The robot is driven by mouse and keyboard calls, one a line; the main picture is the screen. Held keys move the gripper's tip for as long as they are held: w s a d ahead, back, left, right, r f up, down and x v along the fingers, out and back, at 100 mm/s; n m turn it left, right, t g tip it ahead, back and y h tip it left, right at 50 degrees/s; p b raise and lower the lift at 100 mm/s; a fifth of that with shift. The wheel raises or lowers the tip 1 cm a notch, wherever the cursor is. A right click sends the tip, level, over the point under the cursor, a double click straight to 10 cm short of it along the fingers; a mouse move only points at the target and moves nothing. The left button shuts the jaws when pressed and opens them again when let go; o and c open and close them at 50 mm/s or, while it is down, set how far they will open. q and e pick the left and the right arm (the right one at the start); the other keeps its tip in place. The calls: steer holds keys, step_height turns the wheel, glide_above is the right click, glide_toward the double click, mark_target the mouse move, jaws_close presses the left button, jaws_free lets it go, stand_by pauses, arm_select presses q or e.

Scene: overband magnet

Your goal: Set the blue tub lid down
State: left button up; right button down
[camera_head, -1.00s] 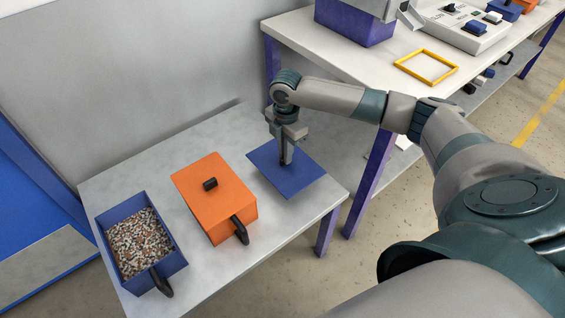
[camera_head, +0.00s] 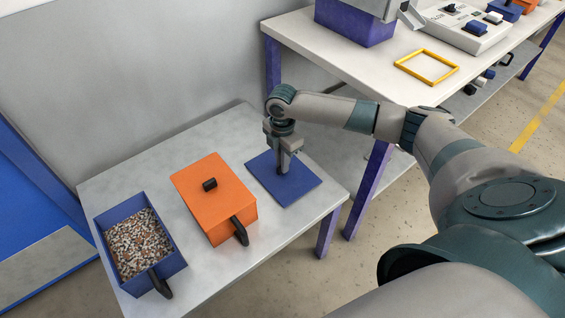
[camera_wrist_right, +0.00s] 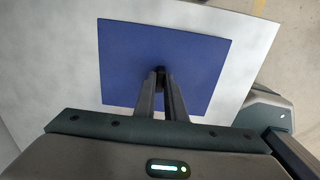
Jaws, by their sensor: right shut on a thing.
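The blue tub lid (camera_head: 297,188) is a flat blue square at the right end of the low grey table. It appears to lie on the tabletop or just above it; I cannot tell which. It also shows in the right wrist view (camera_wrist_right: 205,60). My right gripper (camera_head: 282,170) points down over the lid's middle and is shut on its small dark knob (camera_wrist_right: 161,74). The fingers partly hide the knob. The open blue tub (camera_head: 181,262), filled with mixed grey and brown bits, stands at the table's left end. My left gripper is not in view.
An orange lidded tub (camera_head: 222,190) with a dark knob and handle stands between the blue tub and the lid. A higher white bench (camera_head: 370,60) with a yellow frame (camera_head: 427,53) stands at the right. The low table (camera_head: 270,240) is bare along its front edge.

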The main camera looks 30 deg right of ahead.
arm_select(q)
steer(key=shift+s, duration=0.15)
arm_select(e)
steer(key=c, duration=1.8)
jaws_free()
steer(key=shift+f, duration=0.1)
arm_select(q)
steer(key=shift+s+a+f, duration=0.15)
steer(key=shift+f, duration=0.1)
